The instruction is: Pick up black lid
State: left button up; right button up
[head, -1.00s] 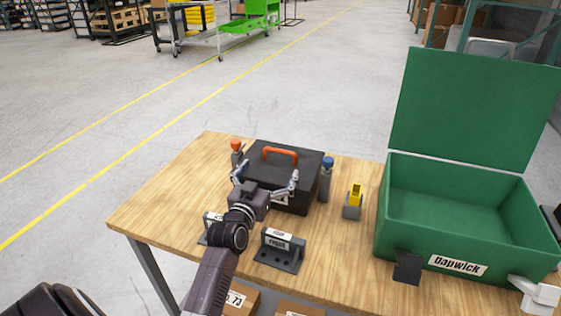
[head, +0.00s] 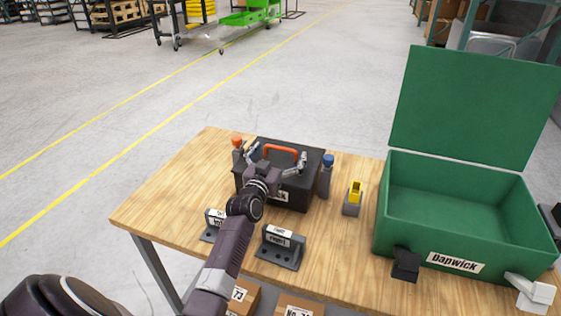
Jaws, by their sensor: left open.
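The black lid (head: 312,160) with an orange handle (head: 280,149) sits on a black box (head: 293,195) on the wooden table. My left gripper (head: 278,160) is open above the lid. Its two fingers are spread to the left and right of the orange handle, close to the handle's ends. I cannot tell whether they touch the lid. My gripper's body and wrist hide part of the lid's front edge and the box front. My right gripper is not in view.
An orange-topped post (head: 237,148) and a blue-topped post (head: 327,176) flank the box. Two grey labelled blocks (head: 283,247) stand in front. A yellow switch (head: 354,194) is to the right. An open green case (head: 452,215) fills the table's right side. The table's left (head: 165,200) is clear.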

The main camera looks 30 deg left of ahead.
pick_arm(q)
jog(key=c, duration=1.2)
jog(key=shift+c, duration=1)
jog(key=shift+r, duration=0.1)
jog(key=shift+c, duration=0.2)
